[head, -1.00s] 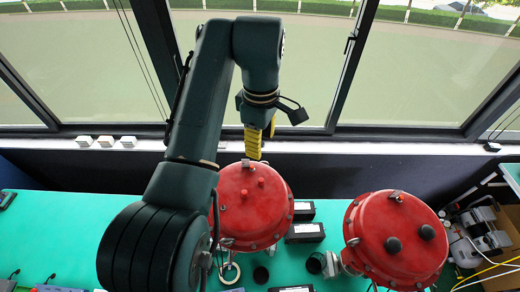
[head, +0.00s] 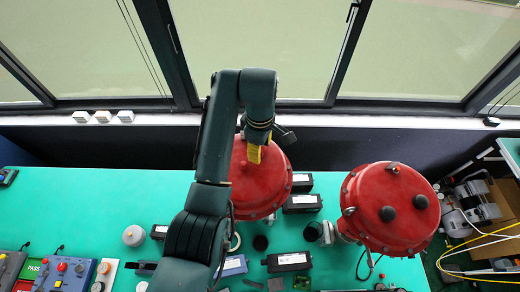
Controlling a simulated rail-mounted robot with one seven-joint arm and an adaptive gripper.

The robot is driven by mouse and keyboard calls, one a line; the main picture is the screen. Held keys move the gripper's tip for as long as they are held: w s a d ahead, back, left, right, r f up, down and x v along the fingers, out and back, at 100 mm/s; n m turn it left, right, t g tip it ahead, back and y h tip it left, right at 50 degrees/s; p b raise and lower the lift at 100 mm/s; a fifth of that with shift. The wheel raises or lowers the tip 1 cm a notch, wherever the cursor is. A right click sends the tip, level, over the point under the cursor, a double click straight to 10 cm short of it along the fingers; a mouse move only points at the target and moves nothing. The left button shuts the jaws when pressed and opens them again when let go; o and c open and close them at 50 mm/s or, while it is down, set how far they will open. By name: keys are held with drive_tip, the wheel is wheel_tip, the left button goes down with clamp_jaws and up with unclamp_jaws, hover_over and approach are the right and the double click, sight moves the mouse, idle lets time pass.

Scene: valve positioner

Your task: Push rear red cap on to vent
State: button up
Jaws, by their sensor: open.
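The left red valve positioner housing (head: 262,185) is a round domed body standing on the green table, partly hidden behind my arm. My gripper (head: 254,158), with yellow fingers, points down over the rear part of its top. The fingers look close to the dome, but I cannot tell whether they touch it. The rear red cap and its vent are not clearly visible, as the fingers and arm cover that area. My gripper is open, and nothing can be made out between its fingers.
A second red housing (head: 392,210) with two dark caps stands at the right. Black boxes (head: 302,203) lie between the housings. A control box (head: 65,273) stands at the front left. The green table (head: 90,205) is clear at the left. A window wall rises behind.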

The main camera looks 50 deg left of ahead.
drive_tip(key=shift+f, duration=0.45)
clamp_jaws()
idle(0.6)
